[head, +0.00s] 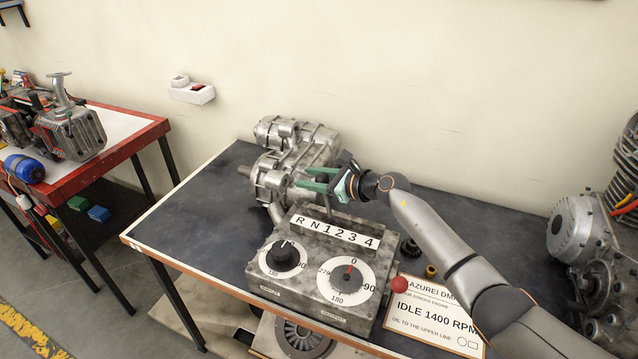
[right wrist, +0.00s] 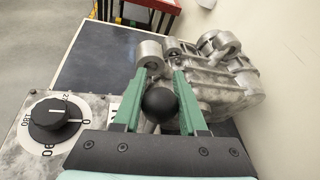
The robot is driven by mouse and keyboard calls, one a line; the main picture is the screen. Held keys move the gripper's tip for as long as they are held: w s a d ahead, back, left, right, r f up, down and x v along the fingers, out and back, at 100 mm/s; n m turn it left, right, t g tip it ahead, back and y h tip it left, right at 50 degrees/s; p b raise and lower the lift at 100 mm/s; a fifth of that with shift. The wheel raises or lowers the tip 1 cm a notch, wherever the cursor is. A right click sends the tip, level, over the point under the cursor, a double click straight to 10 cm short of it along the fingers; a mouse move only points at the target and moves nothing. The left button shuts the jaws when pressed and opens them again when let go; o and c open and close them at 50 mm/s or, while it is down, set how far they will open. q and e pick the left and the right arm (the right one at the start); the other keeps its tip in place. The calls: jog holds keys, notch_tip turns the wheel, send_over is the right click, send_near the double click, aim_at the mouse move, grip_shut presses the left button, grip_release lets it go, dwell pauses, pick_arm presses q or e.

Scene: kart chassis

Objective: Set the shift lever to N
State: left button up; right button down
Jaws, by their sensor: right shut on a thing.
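The grey control box (head: 290,290) stands on the dark-topped bench. A white label strip (head: 335,234) on it reads R N 1 2 3 4. The shift lever (head: 327,205) rises behind the strip; its round black knob shows in the right wrist view (right wrist: 160,102). My right gripper (head: 308,180) has its green fingers on either side of the knob, shut on it. The lever's stem appears behind the R-to-2 part of the strip, but I cannot tell which mark it is at. My left gripper is not in view.
Two dials (head: 283,256) (head: 347,279) sit on the box's sloped face. A metal gearbox (head: 290,160) stands close behind the fingers. A sign reading IDLE 1400 RPM (head: 435,315) lies right of the box, beside a red ball (head: 399,284). The bench's left part is clear.

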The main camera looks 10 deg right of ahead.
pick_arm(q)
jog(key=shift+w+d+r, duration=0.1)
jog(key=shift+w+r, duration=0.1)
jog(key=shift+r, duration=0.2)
pick_arm(e)
jog(key=a, duration=0.1)
jog(key=w+f+g+h, duration=0.1)
jog(key=a, duration=0.1)
jog(key=shift+w+a+f, duration=0.3)
jog(key=shift+a+f, duration=0.05)
jog(key=shift+f, duration=0.05)
jog(key=shift+c, duration=2.3)
grip_release()
jog(key=shift+r, duration=0.15)
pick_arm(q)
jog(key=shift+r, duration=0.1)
pick_arm(e)
jog(key=shift+d+r, duration=0.1)
jog(key=shift+d, duration=0.05)
pick_arm(q)
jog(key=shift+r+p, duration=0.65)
jog(key=shift+p, duration=0.1)
pick_arm(e)
jog(key=v, duration=1.2)
jog(key=shift+r, duration=0.15)
jog(key=shift+s, duration=0.1)
